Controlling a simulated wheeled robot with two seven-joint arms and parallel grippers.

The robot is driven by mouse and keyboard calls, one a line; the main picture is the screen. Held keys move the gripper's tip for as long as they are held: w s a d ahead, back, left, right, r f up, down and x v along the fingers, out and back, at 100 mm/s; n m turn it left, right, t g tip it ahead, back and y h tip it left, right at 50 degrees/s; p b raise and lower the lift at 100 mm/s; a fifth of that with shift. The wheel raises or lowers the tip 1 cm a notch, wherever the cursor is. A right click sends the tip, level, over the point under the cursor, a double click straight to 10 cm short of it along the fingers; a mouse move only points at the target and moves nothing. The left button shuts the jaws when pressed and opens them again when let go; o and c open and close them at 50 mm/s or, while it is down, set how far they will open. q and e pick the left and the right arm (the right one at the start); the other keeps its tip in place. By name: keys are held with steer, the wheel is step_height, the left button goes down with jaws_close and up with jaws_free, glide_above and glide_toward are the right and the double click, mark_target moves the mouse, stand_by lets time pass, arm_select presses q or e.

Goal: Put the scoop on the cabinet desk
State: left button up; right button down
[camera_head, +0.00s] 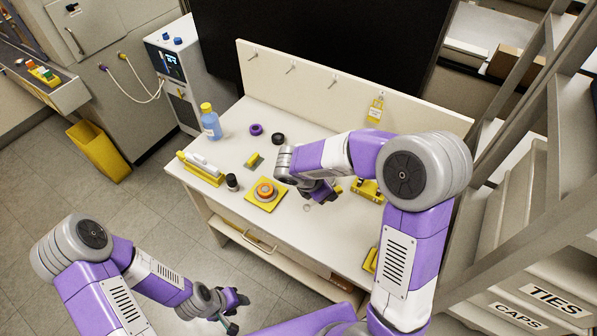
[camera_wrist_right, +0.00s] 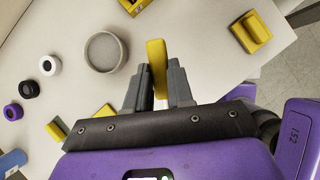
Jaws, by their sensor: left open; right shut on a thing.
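My right gripper (camera_wrist_right: 154,92) is over the cabinet desk (camera_head: 225,225) and is shut on a slim yellow piece (camera_wrist_right: 157,60), which looks like the scoop. Only its flat yellow end shows between the fingers, and the rest is hidden. I cannot tell whether it touches the desk top. The head view shows this gripper (camera_head: 322,193) from above, partly covered by my arm. A round grey dish (camera_wrist_right: 105,52) lies just left of the fingers in the wrist view. My left gripper (camera_head: 234,300) is open, low in front of the desk and away from it.
The desk bears a blue bottle (camera_head: 210,122), a purple ring (camera_head: 256,129), a black ring (camera_head: 277,139), a dark jar (camera_head: 232,183) and an orange roll on a yellow base (camera_head: 251,201). A yellow holder (camera_head: 369,191) stands right. Shelving borders the right.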

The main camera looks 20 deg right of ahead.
steer(key=s+f+m+g+y, duration=0.35)
steer(key=s+m, duration=0.25)
steer(key=m, duration=0.4)
steer(key=m+g+b, duration=0.1)
steer(key=m, duration=0.1)
glide_above(337, 240)
steer(key=a, duration=0.1)
steer(key=f, duration=0.3)
steer(key=w+f, duration=0.1)
steer(key=f, duration=0.1)
steer(key=shift+f, duration=0.25)
step_height(337, 240, down, 5)
steer(key=shift+r+b, duration=0.1)
steer(key=shift+b, duration=0.65)
steer(key=c, duration=1)
jaws_free()
